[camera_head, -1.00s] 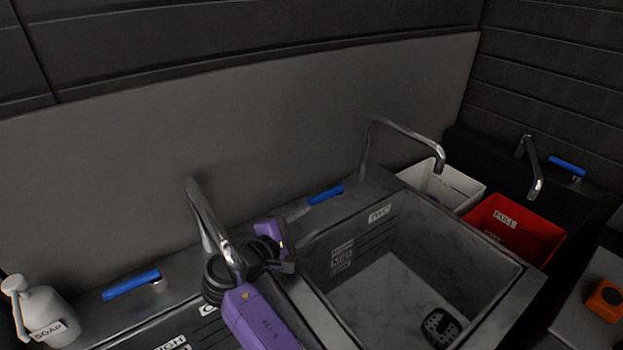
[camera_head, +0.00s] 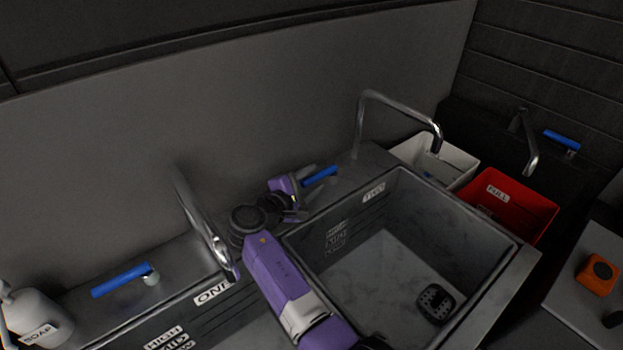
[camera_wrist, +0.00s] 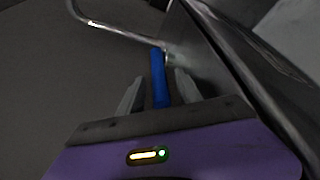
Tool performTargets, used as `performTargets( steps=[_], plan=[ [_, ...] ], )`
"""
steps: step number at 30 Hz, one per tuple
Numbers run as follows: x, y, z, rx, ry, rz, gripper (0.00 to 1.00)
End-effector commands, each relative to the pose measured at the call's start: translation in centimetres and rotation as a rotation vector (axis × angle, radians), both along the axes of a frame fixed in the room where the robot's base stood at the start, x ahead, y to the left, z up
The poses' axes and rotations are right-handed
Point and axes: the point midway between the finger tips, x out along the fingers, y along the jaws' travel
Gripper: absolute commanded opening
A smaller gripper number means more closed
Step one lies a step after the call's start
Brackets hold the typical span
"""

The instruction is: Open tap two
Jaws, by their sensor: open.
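Tap two's blue lever (camera_head: 320,177) is on the counter behind the sink labelled TWO (camera_head: 374,192), to the left of its curved metal spout (camera_head: 398,108). My gripper (camera_head: 300,191) is open at the lever's left end. In the wrist view the blue lever (camera_wrist: 159,78) points into the gap between the two grey fingers (camera_wrist: 157,92), with a finger on each side. I cannot tell whether either finger touches it. Tap two's spout also shows in the wrist view (camera_wrist: 115,30).
Tap one's spout (camera_head: 203,222) stands close to the left of my arm, with its own blue lever (camera_head: 121,280) further left. A soap bottle (camera_head: 36,318) is at the far left. A white bin (camera_head: 450,166) and a red bin (camera_head: 522,204) are on the right.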

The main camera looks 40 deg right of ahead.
Motion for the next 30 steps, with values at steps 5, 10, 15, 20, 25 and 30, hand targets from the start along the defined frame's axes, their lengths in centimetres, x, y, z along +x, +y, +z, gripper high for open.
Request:
performTargets(
  steps=[5,10,15,20,25,30],
  plan=[
    [0.05,-0.06,-0.02,0.001,0.000,0.001,0.41],
    [0.05,-0.05,-0.02,0.001,0.000,0.001,0.22],
    [0.04,-0.04,-0.03,0.001,0.000,0.001,0.00],
    [0.03,-0.03,-0.03,0.001,0.000,0.001,0.00],
    [0.02,-0.03,-0.05,0.001,0.000,-0.001,0.00],
    [0.02,-0.01,-0.06,0.001,0.000,0.000,0.00]
  ],
)
